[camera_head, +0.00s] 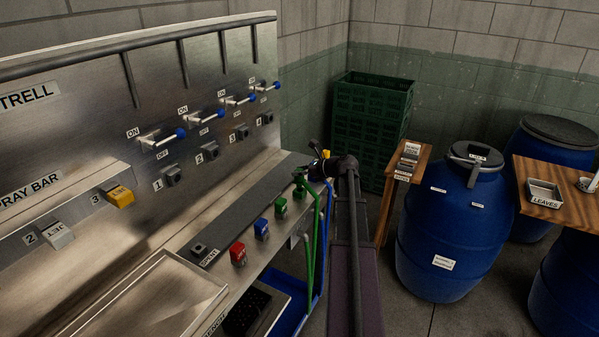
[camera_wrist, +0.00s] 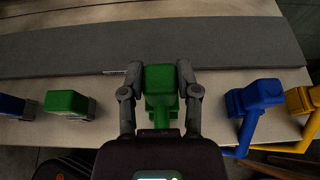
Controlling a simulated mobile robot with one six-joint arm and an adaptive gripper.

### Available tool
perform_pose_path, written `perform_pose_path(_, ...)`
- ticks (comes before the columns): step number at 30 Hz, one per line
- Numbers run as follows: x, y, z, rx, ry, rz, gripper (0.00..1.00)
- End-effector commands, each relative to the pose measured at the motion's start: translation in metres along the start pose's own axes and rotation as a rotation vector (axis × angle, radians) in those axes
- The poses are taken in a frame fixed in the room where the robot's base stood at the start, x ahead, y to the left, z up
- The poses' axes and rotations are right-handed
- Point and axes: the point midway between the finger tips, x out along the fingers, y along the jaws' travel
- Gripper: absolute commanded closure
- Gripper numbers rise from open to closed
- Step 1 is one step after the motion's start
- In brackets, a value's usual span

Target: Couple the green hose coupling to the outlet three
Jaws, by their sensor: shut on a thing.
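The green hose coupling (camera_head: 299,188) is at the far end of the steel bench's front ledge, with a green hose hanging from it. In the wrist view the green coupling (camera_wrist: 160,85) sits between my two fingers. My gripper (camera_wrist: 160,75) is shut on it. In the head view my gripper (camera_head: 314,170) is small and partly hidden by my arm. Outlet three (camera_head: 241,132) is a grey fitting on the steel back panel, between outlets two (camera_head: 210,152) and four (camera_head: 267,118). The coupling is apart from it, lower and to the right.
Red (camera_head: 238,256), blue (camera_head: 262,229) and another green block (camera_head: 281,207) line the ledge. Blue (camera_wrist: 255,97) and yellow (camera_wrist: 302,100) couplings stand right of my gripper in the wrist view. Blue-knobbed valve levers (camera_head: 205,115) jut out above the outlets. Green crates (camera_head: 372,120) stand behind.

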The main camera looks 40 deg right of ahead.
Motion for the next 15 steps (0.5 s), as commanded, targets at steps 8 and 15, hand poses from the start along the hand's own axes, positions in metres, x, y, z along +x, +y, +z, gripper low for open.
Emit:
perform_pose_path(8,-0.056,0.040,-0.015,0.002,0.000,-0.003,1.00)
perform_pose_path(15,-0.097,0.066,-0.027,0.001,0.000,-0.003,1.00)
